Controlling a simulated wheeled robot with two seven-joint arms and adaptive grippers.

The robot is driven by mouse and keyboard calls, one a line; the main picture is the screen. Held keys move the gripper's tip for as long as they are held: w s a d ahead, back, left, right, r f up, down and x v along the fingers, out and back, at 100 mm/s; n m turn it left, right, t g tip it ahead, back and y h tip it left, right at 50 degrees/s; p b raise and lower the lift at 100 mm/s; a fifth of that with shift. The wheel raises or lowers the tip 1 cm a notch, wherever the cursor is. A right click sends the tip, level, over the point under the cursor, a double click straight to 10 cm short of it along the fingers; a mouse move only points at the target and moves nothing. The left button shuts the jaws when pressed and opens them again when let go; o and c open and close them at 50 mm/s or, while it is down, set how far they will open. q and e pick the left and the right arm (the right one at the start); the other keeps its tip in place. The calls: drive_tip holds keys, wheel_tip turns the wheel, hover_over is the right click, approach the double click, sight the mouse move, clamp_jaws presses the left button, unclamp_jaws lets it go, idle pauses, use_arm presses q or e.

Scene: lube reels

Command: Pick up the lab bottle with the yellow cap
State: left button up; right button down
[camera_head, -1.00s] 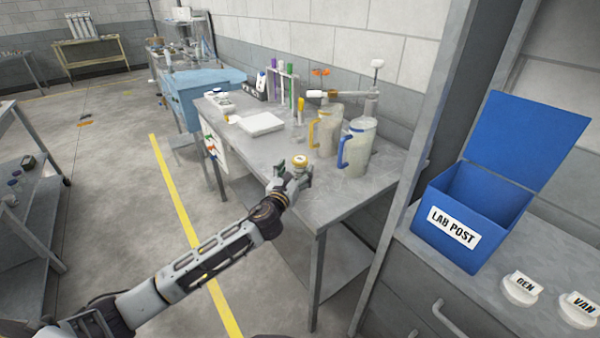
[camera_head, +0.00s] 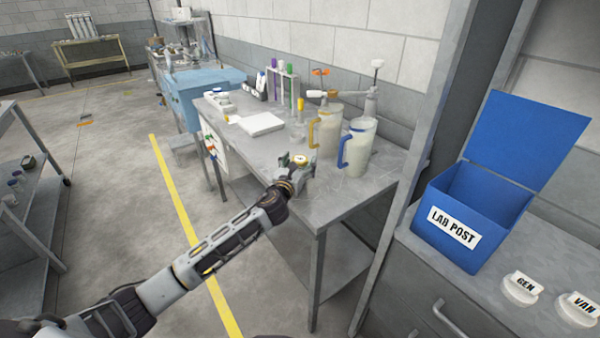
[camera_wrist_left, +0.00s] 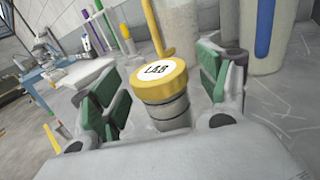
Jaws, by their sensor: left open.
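The lab bottle with the yellow cap (camera_wrist_left: 160,82) stands between the two green-padded fingers in the left wrist view. Its cap bears a white label reading LAB, and its grey ribbed neck or body shows below; the lower part is hidden. My left gripper (camera_wrist_left: 165,95) is open around the bottle, with a visible gap on each side. In the head view the left gripper (camera_head: 297,167) is at the bench's front edge. My right gripper is not in view.
Two jugs, one with a yellow handle (camera_head: 326,132) and one with a blue handle (camera_head: 358,148), stand just behind the bottle. A white flat box (camera_head: 261,124) and test tubes in a rack (camera_head: 284,85) are further back. A blue LAB POST box (camera_head: 472,222) stands at right.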

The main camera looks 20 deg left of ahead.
use_arm(q)
drive_tip(key=shift+w, duration=0.15)
drive_tip(key=shift+c, duration=0.4)
drive_tip(key=c, duration=1.1)
drive_tip(key=shift+r, duration=0.2)
